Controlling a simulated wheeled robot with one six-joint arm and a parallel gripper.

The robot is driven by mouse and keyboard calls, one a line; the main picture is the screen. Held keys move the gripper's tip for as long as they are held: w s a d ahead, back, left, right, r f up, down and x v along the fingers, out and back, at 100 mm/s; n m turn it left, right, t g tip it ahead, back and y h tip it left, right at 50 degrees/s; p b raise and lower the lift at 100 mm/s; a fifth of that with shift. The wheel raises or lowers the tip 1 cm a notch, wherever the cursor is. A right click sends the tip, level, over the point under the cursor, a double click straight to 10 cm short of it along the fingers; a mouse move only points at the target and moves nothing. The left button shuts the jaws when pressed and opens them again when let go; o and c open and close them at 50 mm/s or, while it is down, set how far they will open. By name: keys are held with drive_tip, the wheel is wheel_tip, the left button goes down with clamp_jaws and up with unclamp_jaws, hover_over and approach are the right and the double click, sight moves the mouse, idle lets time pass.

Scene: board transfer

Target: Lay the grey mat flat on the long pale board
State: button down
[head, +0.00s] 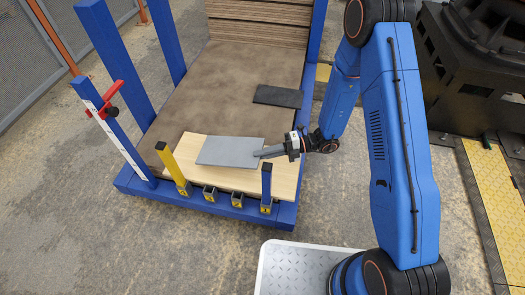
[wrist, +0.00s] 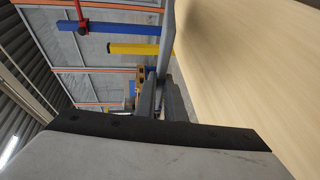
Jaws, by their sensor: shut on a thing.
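The grey mat (head: 230,151) is a thin rectangle over the middle of the long pale board (head: 286,180). My gripper (head: 260,153) is shut on the mat's right edge. In the wrist view the mat (wrist: 166,40) shows edge-on as a thin grey strip between the fingers (wrist: 166,98), beside the pale board (wrist: 245,70) and roughly parallel to it. It looks close to the board; I cannot tell whether it touches. The mat covers part of the board's surface.
The board lies at the front of a blue-framed platform with a brown surface (head: 205,85). A dark mat (head: 278,96) lies behind. A yellow post (head: 172,166) and a blue post (head: 266,186) stand along the front edge. Stacked boards (head: 258,25) are at the back.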

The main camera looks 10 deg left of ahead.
drive_tip(key=shift+f, duration=2.55)
drive_tip(key=c, duration=1.8)
unclamp_jaws()
drive_tip(key=shift+o, duration=0.4)
